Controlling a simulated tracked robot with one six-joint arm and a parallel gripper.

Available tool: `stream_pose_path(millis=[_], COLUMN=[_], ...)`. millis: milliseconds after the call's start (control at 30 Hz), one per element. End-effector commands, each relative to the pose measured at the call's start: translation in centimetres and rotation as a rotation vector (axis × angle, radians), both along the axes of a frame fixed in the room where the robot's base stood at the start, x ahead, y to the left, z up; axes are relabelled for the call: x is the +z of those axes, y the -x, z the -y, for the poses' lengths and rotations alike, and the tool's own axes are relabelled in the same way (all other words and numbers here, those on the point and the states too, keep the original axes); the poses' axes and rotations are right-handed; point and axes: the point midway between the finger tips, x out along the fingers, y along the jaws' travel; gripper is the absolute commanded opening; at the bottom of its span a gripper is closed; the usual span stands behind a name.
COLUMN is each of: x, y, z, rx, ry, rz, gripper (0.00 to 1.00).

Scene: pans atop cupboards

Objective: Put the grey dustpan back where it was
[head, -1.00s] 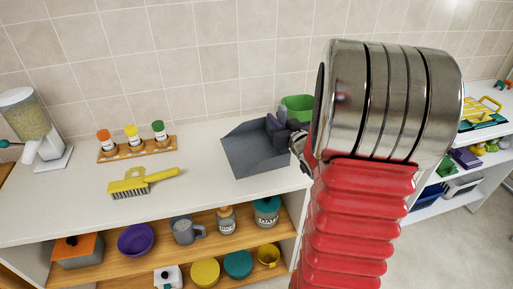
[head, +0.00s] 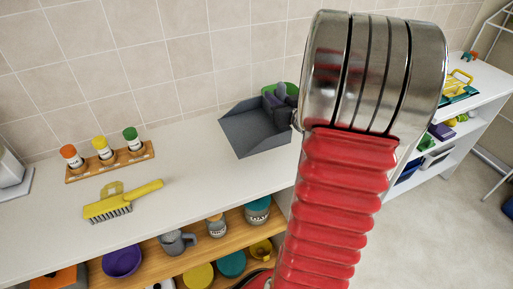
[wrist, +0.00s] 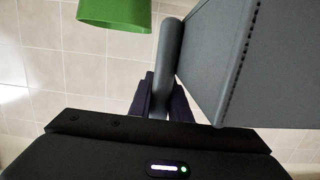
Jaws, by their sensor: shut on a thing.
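The grey dustpan (head: 252,132) is over the right part of the white counter, its wide pan toward the left. I cannot tell whether it touches the counter. My gripper (head: 280,98) is shut on its handle, and my arm hides part of the wrist. In the wrist view, the dark fingers of my gripper (wrist: 160,100) close around the round grey handle. The dustpan's pan (wrist: 238,60) fills the upper right there.
A green container (head: 292,89) stands just behind the gripper; it also shows in the wrist view (wrist: 115,14). A yellow brush (head: 123,200) and a rack of spice jars (head: 110,160) are on the counter's left. The counter between brush and dustpan is clear.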

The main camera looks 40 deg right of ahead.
Motion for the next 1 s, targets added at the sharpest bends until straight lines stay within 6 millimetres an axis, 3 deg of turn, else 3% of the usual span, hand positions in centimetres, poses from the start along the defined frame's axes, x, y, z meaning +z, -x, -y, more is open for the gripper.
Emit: stream_pose_path(millis=[500, 1000], x=[-5.5, -6.6], y=[-0.3, -0.4], z=[-0.3, -0.4], rx=[0.008, 0.009], ry=[-0.002, -0.002], rz=[0.0, -0.001], gripper=[0.0, 0.0])
